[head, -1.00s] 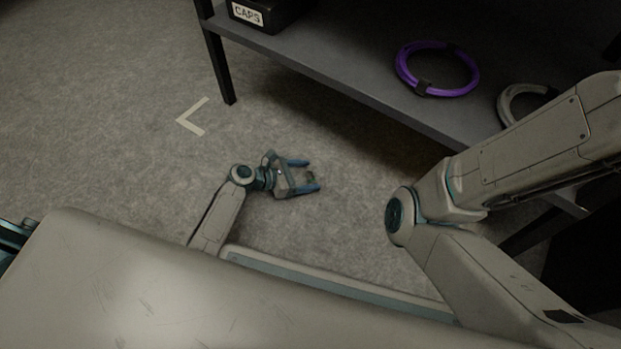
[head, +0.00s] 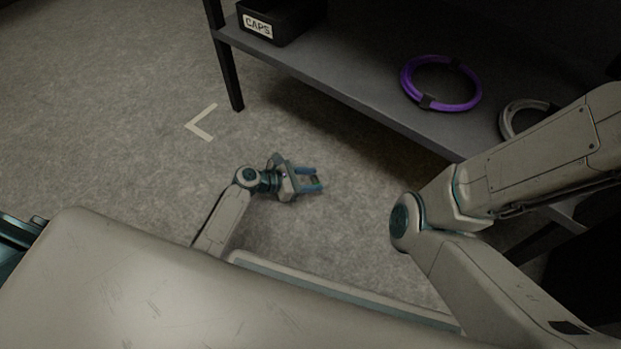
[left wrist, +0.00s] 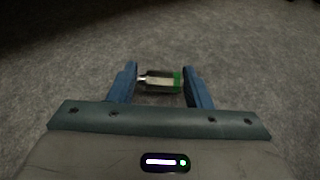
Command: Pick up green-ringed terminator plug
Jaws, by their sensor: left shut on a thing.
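The terminator plug (left wrist: 160,82) lies crosswise between the two blue fingers of my left gripper (left wrist: 160,73) in the left wrist view. It is a small dark and pale cylinder with a green ring at its right end. The fingers are shut on its two ends. In the head view my left gripper (head: 316,179) is low over the grey floor, and the plug is only a small dark patch between the fingers. My right arm crosses the right side, but its gripper is not in view.
A dark shelf (head: 340,95) stands behind the gripper. It holds a black bin (head: 285,22) labelled CAPS, a purple cable ring (head: 412,87) and a grey ring (head: 507,120). A pale corner mark (head: 200,124) is on the floor. The floor around the gripper is clear.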

